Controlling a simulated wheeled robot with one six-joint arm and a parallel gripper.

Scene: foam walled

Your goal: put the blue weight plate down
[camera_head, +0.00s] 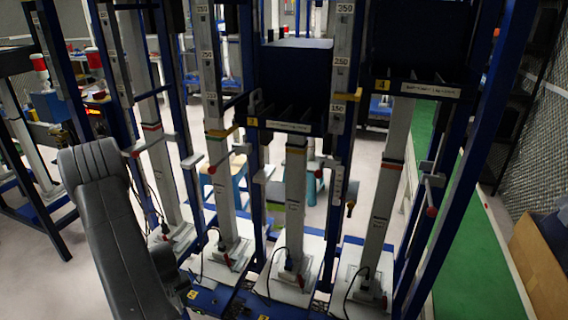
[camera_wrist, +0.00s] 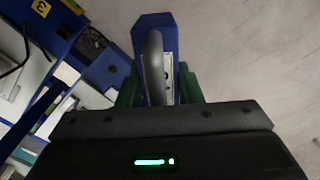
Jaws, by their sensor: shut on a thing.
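A blue piece that I take for the blue weight plate (camera_wrist: 168,38) stands out beyond my gripper (camera_wrist: 160,88) in the wrist view, seen nearly edge-on. A grey curved strip runs down its face, with a pale patch beside it. Dark green parts flank it on both sides at the jaws. My gripper is shut on it. The dark housing of my gripper hides the near end. In the head view my black arm reaches down at the left, and the plate cannot be made out there.
Pale floor (camera_wrist: 235,45) is open at the right of the wrist view; blue and white equipment (camera_wrist: 105,70) is close at the left. In the head view, tall racks with grey columns (camera_head: 295,200) fill the middle. A green floor strip (camera_head: 470,250) lies right.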

